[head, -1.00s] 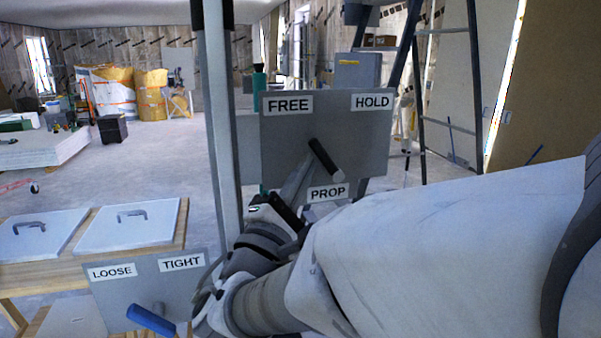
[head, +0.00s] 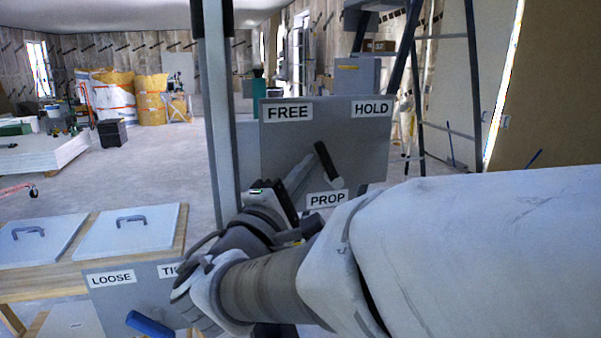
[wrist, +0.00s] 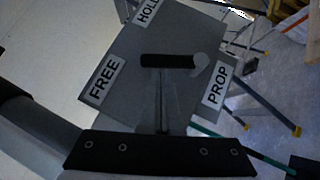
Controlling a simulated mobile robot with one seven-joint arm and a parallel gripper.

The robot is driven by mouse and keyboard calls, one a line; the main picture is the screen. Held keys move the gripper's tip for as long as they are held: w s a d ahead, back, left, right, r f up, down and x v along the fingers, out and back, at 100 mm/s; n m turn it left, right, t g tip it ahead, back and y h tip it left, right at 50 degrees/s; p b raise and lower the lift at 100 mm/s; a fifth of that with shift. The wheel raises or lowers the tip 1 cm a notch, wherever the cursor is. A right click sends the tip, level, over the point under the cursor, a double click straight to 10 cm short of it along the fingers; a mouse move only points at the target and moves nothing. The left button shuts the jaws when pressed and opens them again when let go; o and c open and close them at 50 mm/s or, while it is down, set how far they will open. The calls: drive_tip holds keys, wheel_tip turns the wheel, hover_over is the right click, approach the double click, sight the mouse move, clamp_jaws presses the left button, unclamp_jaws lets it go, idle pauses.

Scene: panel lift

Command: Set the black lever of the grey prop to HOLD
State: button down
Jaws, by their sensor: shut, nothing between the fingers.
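The grey prop's panel (head: 285,140) stands in the middle of the head view, with FREE at its upper left, HOLD at its upper right and PROP at the bottom. Its black lever (head: 322,160) tilts up and left from a grey hub, pointing between FREE and HOLD but nearer FREE. My gripper (head: 307,163) is shut and empty, with its fingertips at the lever's left side. In the wrist view the fingertips (wrist: 161,76) meet the black lever (wrist: 167,61) near its middle; whether they touch cannot be told for certain.
A grey post (head: 218,120) rises just left of the panel. A second panel (head: 110,300) with a blue lever (head: 150,324) is at lower left, partly behind my arm. White lidded boxes (head: 130,232) stand beside it. A ladder (head: 473,90) stands behind at right.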

sight(325, 151)
drive_tip(key=shift+w+d+r+m+g, duration=0.1)
drive_tip(key=shift+d+r+m+g, duration=0.25)
drive_tip(key=shift+m+g, duration=0.2)
drive_tip(key=shift+d+r+m+g, duration=0.25)
drive_tip(key=shift+r+m+g, duration=0.2)
drive_tip(key=shift+m, duration=0.2)
drive_tip(key=m+g, duration=0.1)
drive_tip(key=d+r+m+g+y, duration=0.1)
drive_tip(key=shift+w+d+m+y, duration=0.25)
drive_tip(key=shift+m+y, duration=0.05)
drive_tip(key=shift+w+d+r+m+g+y, duration=0.2)
drive_tip(key=shift+d+r+m+g+y, duration=0.05)
drive_tip(key=shift+d+m+g+y, duration=0.4)
drive_tip(key=shift+w+d+m+g+y, duration=0.1)
drive_tip(key=shift+d+m+g+y, duration=0.35)
drive_tip(key=shift+m, duration=0.1)
drive_tip(key=shift+w+d, duration=0.1)
drive_tip(key=shift+d, duration=0.05)
drive_tip(key=shift+d, duration=0.15)
drive_tip(key=shift+r, duration=0.1)
